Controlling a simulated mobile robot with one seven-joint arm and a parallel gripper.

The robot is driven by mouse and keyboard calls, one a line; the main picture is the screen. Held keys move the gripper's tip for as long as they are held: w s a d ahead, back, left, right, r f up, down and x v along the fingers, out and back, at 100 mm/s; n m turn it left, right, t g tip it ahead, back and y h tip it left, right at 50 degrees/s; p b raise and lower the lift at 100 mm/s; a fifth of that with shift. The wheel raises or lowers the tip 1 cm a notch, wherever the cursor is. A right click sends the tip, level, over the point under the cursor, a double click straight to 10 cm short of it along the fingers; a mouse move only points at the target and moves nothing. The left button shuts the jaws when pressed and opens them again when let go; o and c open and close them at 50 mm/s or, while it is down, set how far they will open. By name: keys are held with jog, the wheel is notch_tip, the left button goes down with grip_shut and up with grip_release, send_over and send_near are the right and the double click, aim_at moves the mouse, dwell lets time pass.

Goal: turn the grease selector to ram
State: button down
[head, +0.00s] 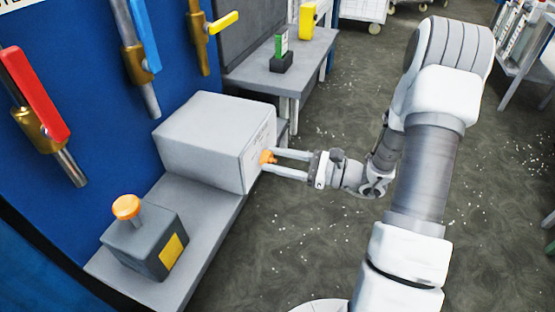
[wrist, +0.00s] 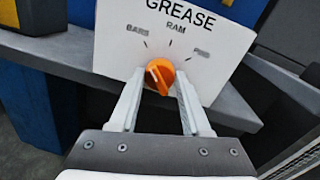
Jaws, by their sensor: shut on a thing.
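The grease selector is an orange knob (wrist: 160,76) on the white face (wrist: 112,45) of a grey box (head: 205,135). The face reads GREASE, with BARS at left, RAM at upper middle and a third, blurred label at right. A pale mark on the knob leans up and left, toward the BARS side rather than RAM. My gripper (head: 271,160) reaches the box face from the right in the head view. In the wrist view its two fingers stand on either side of the knob, shut on it.
The box stands on a grey shelf (head: 180,210) beside a dark block (head: 145,240) with an orange button (head: 126,207). Red (head: 35,95), blue (head: 145,35) and yellow (head: 222,23) handled valves line the blue wall at left.

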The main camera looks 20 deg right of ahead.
jog(key=shift+r+m+p, duration=0.1)
jog(key=shift+m+p, duration=0.2)
jog(key=shift+p, duration=0.05)
jog(key=shift+f+m+t+p, duration=0.1)
jog(key=shift+m+t+p, duration=0.05)
jog(key=shift+m+p, duration=1.9)
jog(key=shift+f+m+t+p, duration=0.1)
jog(key=shift+m+t+p, duration=0.05)
jog(key=shift+m+p, duration=1.85)
jog(key=shift+m, duration=0.35)
jog(key=shift+c, duration=1.8)
grip_release()
